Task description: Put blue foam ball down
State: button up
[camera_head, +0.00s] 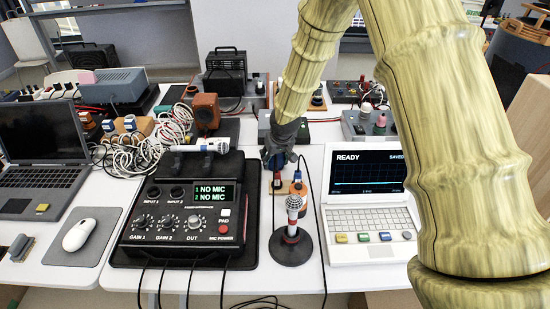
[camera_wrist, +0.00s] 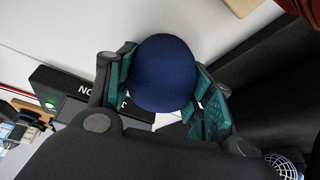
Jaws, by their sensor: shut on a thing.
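The dark blue foam ball (camera_wrist: 165,72) is held between the green-padded fingers of my gripper (camera_wrist: 162,92) in the wrist view. One finger touches its left side and the other its lower right side. In the head view my gripper (camera_head: 277,158) hangs above the white table (camera_head: 90,240), just right of the black mixer box and behind the standing microphone. The ball is hard to make out there, mostly hidden by the fingers.
The mixer box (camera_head: 140,225) with its "NO MIC" display stands left of my gripper. The microphone (camera_head: 292,215) stands upright on a round base in front. A white laptop (camera_head: 350,220) is to the right. Cables and several devices crowd the back. Little table is bare.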

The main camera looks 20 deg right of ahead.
jog(key=shift+f, duration=0.1)
jog(key=o, duration=0.5)
jog(key=shift+c, duration=0.2)
jog(key=v, duration=1.2)
